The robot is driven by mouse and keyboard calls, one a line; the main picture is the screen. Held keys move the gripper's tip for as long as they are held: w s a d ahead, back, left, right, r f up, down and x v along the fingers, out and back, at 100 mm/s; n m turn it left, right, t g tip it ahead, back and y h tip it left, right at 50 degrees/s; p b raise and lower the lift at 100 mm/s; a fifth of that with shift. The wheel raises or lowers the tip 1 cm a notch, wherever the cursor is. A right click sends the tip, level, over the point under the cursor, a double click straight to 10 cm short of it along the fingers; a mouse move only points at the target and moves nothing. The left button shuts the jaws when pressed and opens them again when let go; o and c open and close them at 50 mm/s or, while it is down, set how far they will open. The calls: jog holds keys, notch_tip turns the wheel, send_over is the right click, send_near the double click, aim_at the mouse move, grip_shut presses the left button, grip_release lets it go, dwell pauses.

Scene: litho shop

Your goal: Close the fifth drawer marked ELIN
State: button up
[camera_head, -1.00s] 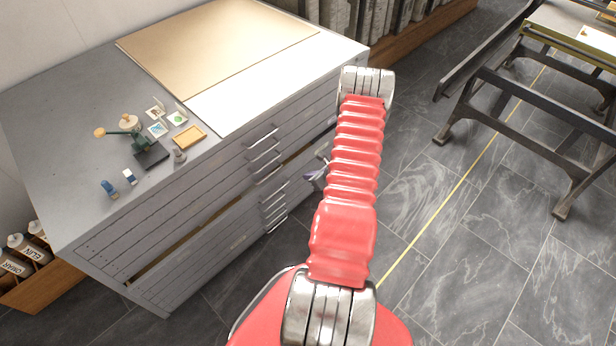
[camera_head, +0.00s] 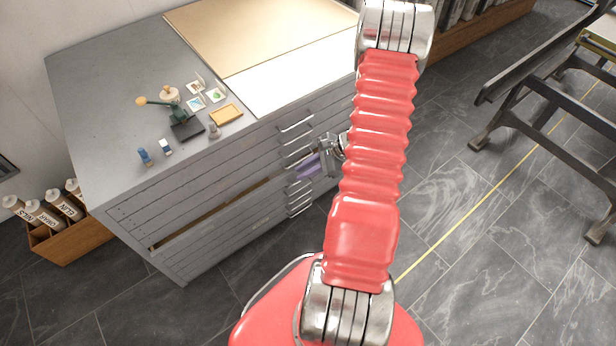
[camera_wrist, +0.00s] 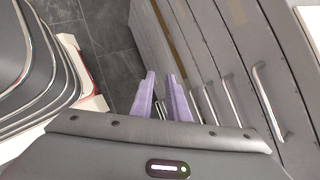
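The grey drawer cabinet (camera_head: 125,195) has several shallow drawers with metal bar handles (camera_head: 297,127). A dark gap with a brown interior (camera_head: 215,214) runs along its lower front, so one lower drawer stands out from the one above. No ELIN mark is readable on the drawer fronts. My gripper (camera_head: 308,166) has purple fingers and is at the lower handles, partly behind my red arm. In the wrist view my gripper (camera_wrist: 163,76) has its fingers apart, with a metal handle piece (camera_wrist: 160,112) showing between them. Whether they touch it cannot be told.
Small tools, cards and an orange tray (camera_head: 226,114) lie on the cabinet top beside large sheets. A wooden box (camera_head: 75,242) of labelled rolls stands at the left. A dark metal frame (camera_head: 535,110) stands at the right. Tiled floor between is clear.

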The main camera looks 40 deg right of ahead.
jog(key=s+a+r+n+h, duration=0.1)
jog(key=s+a+r+n, duration=0.2)
jog(key=a+r+n, duration=0.5)
jog(key=s+a+r+n+h, duration=0.2)
jog(key=a+r+n, duration=0.6)
jog(key=r, duration=0.9)
jog(key=s+a+r+n+h, duration=0.2)
jog(key=s+a+r+n, duration=0.4)
jog(key=a+r, duration=0.7)
jog(key=shift+s+r+n+g, duration=0.15)
jog(key=shift+r+n+g, duration=0.2)
jog(key=shift+n, duration=0.85)
jog(key=shift+a, duration=0.1)
